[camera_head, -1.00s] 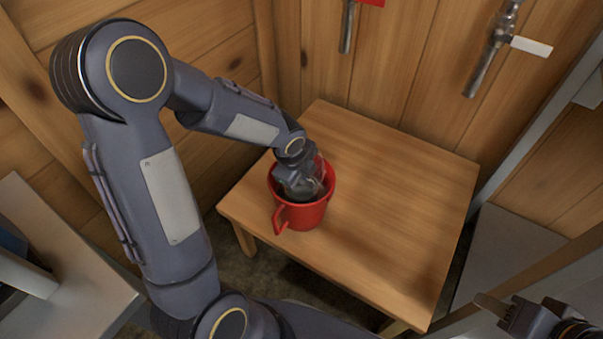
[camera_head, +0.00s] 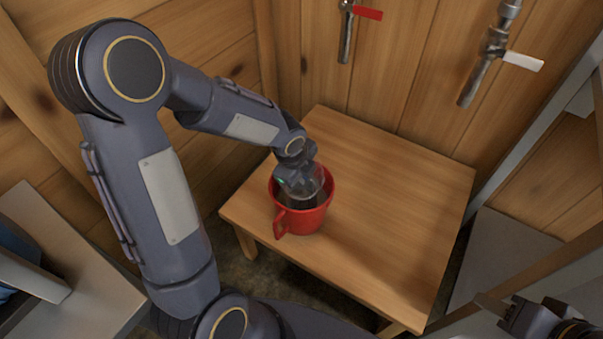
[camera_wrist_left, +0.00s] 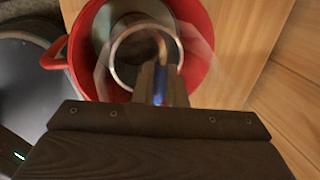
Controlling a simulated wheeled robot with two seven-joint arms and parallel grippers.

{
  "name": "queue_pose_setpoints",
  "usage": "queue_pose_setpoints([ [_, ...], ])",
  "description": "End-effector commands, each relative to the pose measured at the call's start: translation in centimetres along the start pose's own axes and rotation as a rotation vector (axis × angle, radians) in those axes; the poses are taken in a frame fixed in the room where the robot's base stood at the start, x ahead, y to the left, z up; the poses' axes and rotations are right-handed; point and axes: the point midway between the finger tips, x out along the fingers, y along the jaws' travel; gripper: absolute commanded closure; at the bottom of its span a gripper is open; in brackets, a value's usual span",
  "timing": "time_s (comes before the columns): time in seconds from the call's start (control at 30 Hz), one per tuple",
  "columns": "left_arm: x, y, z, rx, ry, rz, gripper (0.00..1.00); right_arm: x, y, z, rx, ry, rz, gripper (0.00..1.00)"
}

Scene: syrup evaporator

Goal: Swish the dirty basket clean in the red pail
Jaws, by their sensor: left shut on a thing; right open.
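The red pail (camera_head: 297,222) stands on the wooden table with its handle toward the front left. My left gripper (camera_head: 303,190) points down at the pail's mouth, shut on the basket. The basket (camera_head: 321,184) shows only as a pale, see-through shape at the pail's opening. In the left wrist view the closed fingers (camera_wrist_left: 160,84) hold it by a ring-like part, inside the pail's rim (camera_wrist_left: 207,38). The basket is blurred there, so its dirt cannot be judged. My right gripper (camera_head: 490,304) is open and empty at the lower right, apart from the table.
The wooden table (camera_head: 390,210) is clear to the right of the pail. A red-handled tap (camera_head: 346,38) and a white-handled tap (camera_head: 480,72) are on the plank wall behind. A grey surface (camera_head: 75,275) lies at the lower left.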

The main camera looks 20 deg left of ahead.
Motion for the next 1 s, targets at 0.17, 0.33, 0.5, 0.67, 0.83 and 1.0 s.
queue_pose_setpoints([
  [0.17,1.3,0.4,0.0,0.000,0.000,0.000,1.00,1.0,0.5,0.5,0.000,0.000,0.000,0.58],
  [0.33,2.3,0.7,0.0,0.000,0.000,-0.001,1.00,1.7,0.8,0.8,0.000,0.000,0.000,0.58],
  [0.5,3.0,0.9,0.0,-0.001,0.001,-0.001,1.00,2.2,1.0,1.1,0.000,0.000,0.000,0.58],
  [0.67,2.7,0.8,0.0,-0.001,0.001,-0.001,1.00,1.9,0.9,1.0,0.000,0.000,0.000,0.58],
  [0.83,1.8,0.6,0.0,0.000,0.000,-0.001,1.00,1.2,0.5,0.6,0.000,0.000,0.000,0.58],
  [1.0,0.8,0.2,0.0,0.000,0.000,-0.001,1.00,0.3,0.1,0.2,0.000,0.000,0.000,0.58],
])
